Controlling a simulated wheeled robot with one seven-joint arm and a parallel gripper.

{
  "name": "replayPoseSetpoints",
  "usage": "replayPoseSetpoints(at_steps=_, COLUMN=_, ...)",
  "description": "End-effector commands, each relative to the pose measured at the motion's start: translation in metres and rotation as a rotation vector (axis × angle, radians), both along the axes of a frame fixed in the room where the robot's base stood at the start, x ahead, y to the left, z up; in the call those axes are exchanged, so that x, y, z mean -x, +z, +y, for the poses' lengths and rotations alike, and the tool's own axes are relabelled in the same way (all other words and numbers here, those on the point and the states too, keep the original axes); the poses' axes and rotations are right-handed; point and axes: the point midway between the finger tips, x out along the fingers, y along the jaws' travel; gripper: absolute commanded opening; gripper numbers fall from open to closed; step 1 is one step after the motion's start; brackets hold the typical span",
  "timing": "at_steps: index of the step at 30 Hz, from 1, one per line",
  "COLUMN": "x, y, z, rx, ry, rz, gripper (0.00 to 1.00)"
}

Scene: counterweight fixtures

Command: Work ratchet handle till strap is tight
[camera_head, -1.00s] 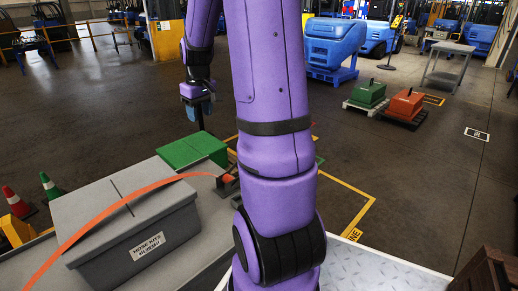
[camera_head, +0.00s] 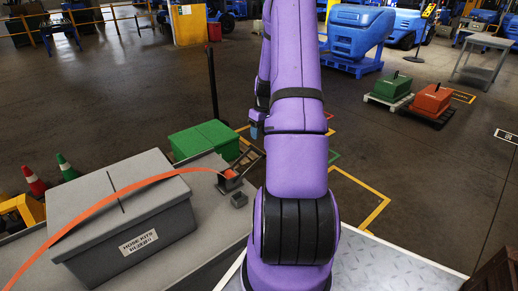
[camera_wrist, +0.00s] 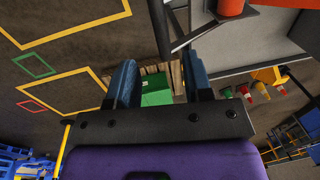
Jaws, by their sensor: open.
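An orange strap (camera_head: 110,210) arches over a grey lidded box (camera_head: 125,225) labelled as hose kits. It runs to a ratchet (camera_head: 230,181) on the grey deck, whose dark frame-like handle (camera_head: 246,161) is raised and tilted to the right. The strap shows a visible arch above the lid. My gripper (camera_head: 257,128) is beyond the handle, partly hidden by my purple arm. In the wrist view my gripper (camera_wrist: 160,82) is open and empty, with two blue fingers apart. There, an orange piece (camera_wrist: 232,7) and dark bars, likely the ratchet, lie above and right of the fingers, not between them.
A green box (camera_head: 205,140) stands behind the deck; in the wrist view it appears beyond the fingers (camera_wrist: 156,90). A dark upright post (camera_head: 212,85) rises near it. Cones (camera_head: 34,180) stand at left. Open floor lies to the right, with green and orange cases on pallets.

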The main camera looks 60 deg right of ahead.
Motion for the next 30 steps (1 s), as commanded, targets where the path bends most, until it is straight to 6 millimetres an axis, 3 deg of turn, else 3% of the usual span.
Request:
replayPoseSetpoints(at_steps=6, x=-0.001, y=-0.040, z=0.006, rx=-0.003, ry=0.001, rz=0.002, gripper=0.46)
replayPoseSetpoints(at_steps=12, x=-0.002, y=-0.064, z=0.009, rx=-0.002, ry=0.000, rz=0.002, gripper=0.46)
replayPoseSetpoints(at_steps=25, x=-0.003, y=-0.073, z=0.010, rx=0.001, ry=0.000, rz=0.000, gripper=0.46)
replayPoseSetpoints(at_steps=26, x=-0.003, y=-0.073, z=0.010, rx=0.001, ry=0.000, rz=0.000, gripper=0.44)
replayPoseSetpoints(at_steps=30, x=-0.003, y=-0.073, z=0.010, rx=0.001, ry=0.000, rz=0.000, gripper=0.12)
